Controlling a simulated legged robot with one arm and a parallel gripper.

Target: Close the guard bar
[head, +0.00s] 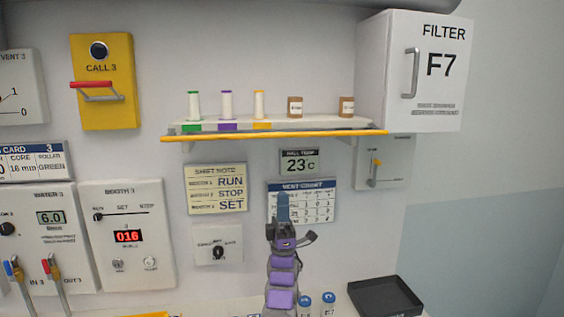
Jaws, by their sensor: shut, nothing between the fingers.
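The guard bar (275,135) is a long yellow bar running along the front edge of a white wall shelf (345,122) in the head view. It sits low at the shelf's lip, and the items on the shelf stand above and behind it. My gripper (283,198) points up in front of the wall, below the bar and apart from it in the picture. Its fingers are shut and empty, and they cover part of the vent count chart (315,203).
The yellow call box (105,80) is at the left. A black tray (385,297) and blue-capped bottles (328,304) lie below.

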